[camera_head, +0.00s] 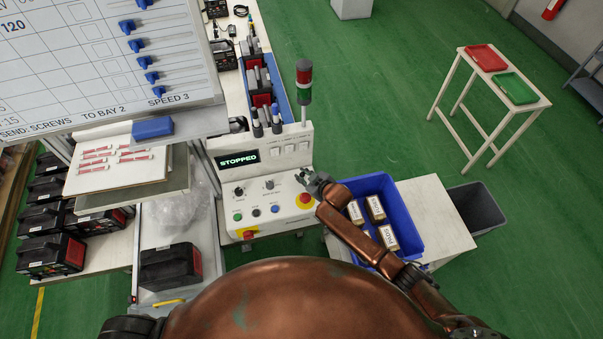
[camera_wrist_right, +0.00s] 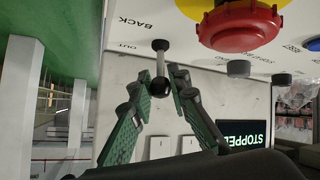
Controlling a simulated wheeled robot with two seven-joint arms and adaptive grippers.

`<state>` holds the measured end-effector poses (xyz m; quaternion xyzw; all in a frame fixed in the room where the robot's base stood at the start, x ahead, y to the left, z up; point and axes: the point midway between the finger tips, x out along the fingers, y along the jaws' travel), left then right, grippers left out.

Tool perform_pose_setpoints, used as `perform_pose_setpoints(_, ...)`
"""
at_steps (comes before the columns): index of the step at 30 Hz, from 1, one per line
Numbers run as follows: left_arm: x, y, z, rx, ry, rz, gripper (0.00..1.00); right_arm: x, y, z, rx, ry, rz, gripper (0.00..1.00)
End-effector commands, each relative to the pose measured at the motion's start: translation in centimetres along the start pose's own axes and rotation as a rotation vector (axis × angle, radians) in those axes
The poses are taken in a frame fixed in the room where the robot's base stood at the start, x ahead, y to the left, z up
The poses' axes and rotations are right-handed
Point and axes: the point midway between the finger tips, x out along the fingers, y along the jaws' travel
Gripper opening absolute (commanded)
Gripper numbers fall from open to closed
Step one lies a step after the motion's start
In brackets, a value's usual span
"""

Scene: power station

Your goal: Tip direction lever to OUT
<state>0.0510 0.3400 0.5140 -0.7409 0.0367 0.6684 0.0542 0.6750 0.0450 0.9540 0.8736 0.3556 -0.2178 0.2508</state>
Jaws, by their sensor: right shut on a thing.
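The control panel (camera_head: 262,200) is a pale console with a display (camera_head: 238,158) reading STOPPED. My right gripper (camera_head: 314,181) is at its right end, above a red stop button (camera_head: 305,199), and hides the direction lever in the head view. In the right wrist view the lever (camera_wrist_right: 160,66) has a pale shaft, with a dark pivot at the panel and a black ball knob (camera_wrist_right: 161,87). My right gripper (camera_wrist_right: 165,84) is shut on the knob, a fingertip on each side. The label OUT (camera_wrist_right: 127,46) is printed beside the pivot. I cannot tell the lever's exact tilt. My left gripper is not in view.
A large red button (camera_wrist_right: 240,27) on a yellow base is close to the lever. A signal tower (camera_head: 304,85) stands behind the console. A blue crate (camera_head: 405,213) with several boxes sits under my right forearm. A whiteboard (camera_head: 60,65) stands at the left.

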Motion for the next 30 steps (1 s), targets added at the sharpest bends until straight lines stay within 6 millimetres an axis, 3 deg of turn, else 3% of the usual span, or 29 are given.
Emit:
perform_pose_setpoints(3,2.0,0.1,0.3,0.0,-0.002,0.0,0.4,0.0,-0.6,0.8,-0.022,0.079,0.046,0.0)
perform_pose_setpoints(12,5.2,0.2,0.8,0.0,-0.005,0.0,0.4,-0.5,-1.0,1.1,-0.074,0.214,0.131,0.0)
perform_pose_setpoints(30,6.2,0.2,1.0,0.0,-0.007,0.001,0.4,-0.9,-1.0,1.0,-0.095,0.269,0.165,0.0)
